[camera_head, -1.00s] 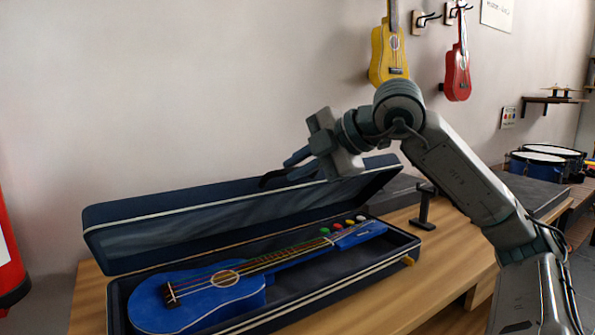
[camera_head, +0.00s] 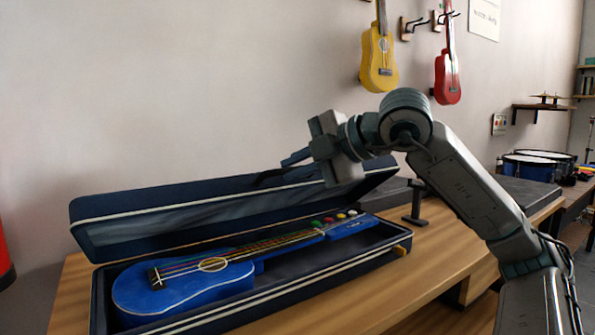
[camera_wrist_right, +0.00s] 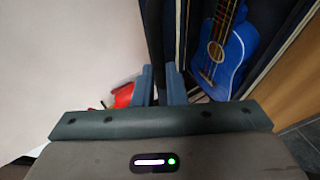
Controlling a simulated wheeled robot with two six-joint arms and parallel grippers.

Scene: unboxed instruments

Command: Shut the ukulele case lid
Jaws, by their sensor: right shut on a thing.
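The ukulele case (camera_head: 250,313) lies open on the wooden table, with a blue ukulele (camera_head: 185,288) inside. Its dark lid (camera_head: 160,218) stands tilted up at the back, partly open, leaning over the case. My right gripper (camera_head: 297,158) is at the lid's raised edge, right of its middle. In the right wrist view the right gripper (camera_wrist_right: 160,85) is shut on the dark lid edge between its fingers. The blue ukulele also shows there (camera_wrist_right: 225,50), beside the lid. My arm hides part of the lid's right end. My left gripper is not in view.
A small dark stand (camera_head: 417,203) is on the table close to the case's right end. A yellow ukulele (camera_head: 379,60) and a red one (camera_head: 447,75) hang on the wall. Drums (camera_head: 530,165) stand at the far right. The table front (camera_head: 370,310) is clear.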

